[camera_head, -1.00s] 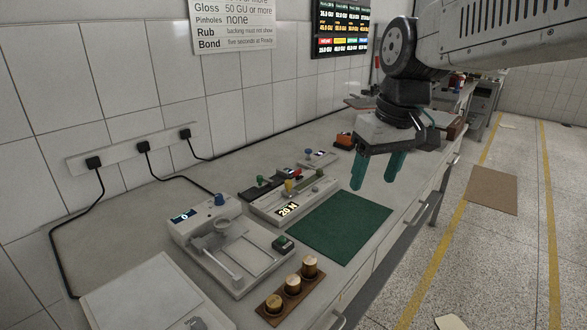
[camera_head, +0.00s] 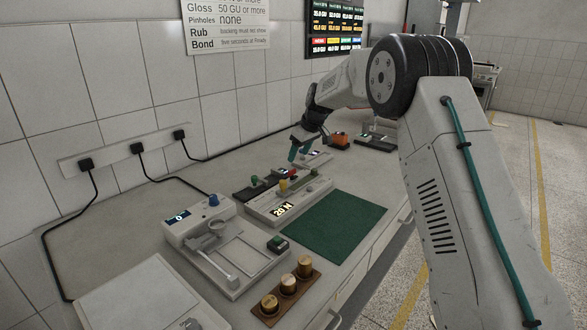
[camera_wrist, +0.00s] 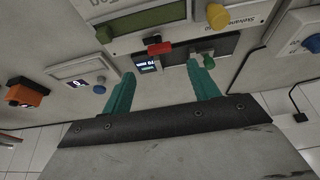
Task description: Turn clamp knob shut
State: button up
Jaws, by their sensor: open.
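No knob carries a readable clamp label, so I cannot tell for certain which is the clamp knob. A yellow knob (camera_head: 283,185) stands on a pale tester with a "20 N" display (camera_head: 281,209); the yellow knob also shows at the top of the wrist view (camera_wrist: 216,15). A red knob (camera_wrist: 157,48) and a green knob (camera_wrist: 208,61) are on or beside a dark unit with a small lit display (camera_wrist: 147,63). My gripper (camera_head: 300,148) is open and empty above the back of the bench. In the wrist view its teal fingers (camera_wrist: 163,80) stand apart, with the dark unit beyond them.
A scale with a blue knob (camera_head: 213,200) stands at the left. A green mat (camera_head: 330,227) lies in front of the tester, and a wooden block (camera_head: 288,299) with brass weights stands at the front. An orange box (camera_wrist: 28,92) stands at the wrist view's left.

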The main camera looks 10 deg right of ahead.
aim_at(293, 176)
jog(key=x, duration=0.7)
jog(key=shift+w+a+f, duration=0.15)
jog(key=shift+w+f, duration=0.05)
jog(key=shift+f, duration=0.1)
jog(key=c, duration=1)
